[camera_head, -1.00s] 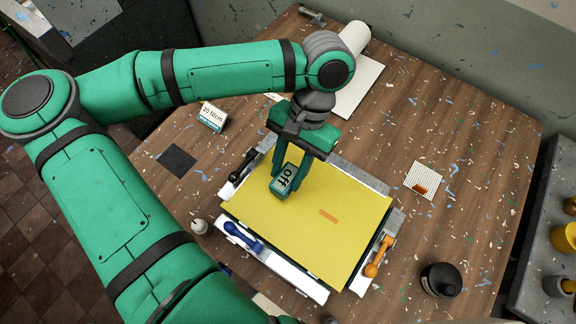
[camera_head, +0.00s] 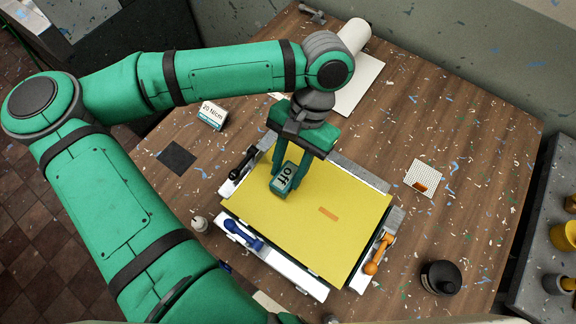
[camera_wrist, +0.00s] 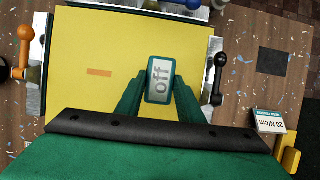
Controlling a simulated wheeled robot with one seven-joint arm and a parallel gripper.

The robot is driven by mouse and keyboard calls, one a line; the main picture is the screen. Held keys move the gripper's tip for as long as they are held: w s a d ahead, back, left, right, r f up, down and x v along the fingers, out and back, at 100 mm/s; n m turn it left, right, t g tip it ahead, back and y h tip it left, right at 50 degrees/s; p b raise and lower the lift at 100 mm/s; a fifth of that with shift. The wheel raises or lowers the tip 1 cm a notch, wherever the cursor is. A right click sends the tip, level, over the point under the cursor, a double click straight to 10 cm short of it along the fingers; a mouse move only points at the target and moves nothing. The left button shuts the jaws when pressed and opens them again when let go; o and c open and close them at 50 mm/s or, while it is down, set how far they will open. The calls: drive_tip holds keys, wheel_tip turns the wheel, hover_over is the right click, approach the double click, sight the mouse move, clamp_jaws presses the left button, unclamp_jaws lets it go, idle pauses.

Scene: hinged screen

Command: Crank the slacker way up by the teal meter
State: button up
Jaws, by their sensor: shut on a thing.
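My gripper (camera_head: 288,172) is shut on the teal meter (camera_head: 283,182), a small box whose grey face reads "off". The meter is over the yellow screen mesh (camera_head: 325,240); I cannot tell whether it touches the mesh. In the wrist view the meter (camera_wrist: 159,80) sits between my two teal fingers. The cranks around the screen are black (camera_head: 243,165) at the upper left, blue (camera_head: 243,236) at the lower left and orange (camera_head: 378,255) at the lower right. The wrist view also shows the orange crank (camera_wrist: 25,45) and the black crank (camera_wrist: 219,75).
A card (camera_head: 212,115) reads "20 N/cm". A dark square (camera_head: 177,159) lies left of the screen. A small grey-white item (camera_head: 199,224), a black jar (camera_head: 440,279) and a white gridded card (camera_head: 422,178) are on the table. The right side of the table has free room.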

drive_tip(key=shift+f, duration=0.4)
drive_tip(key=o, duration=1.2)
drive_tip(key=shift+o, duration=0.2)
drive_tip(key=v, duration=1)
drive_tip(key=shift+r, duration=0.35)
drive_tip(key=shift+w, duration=0.2)
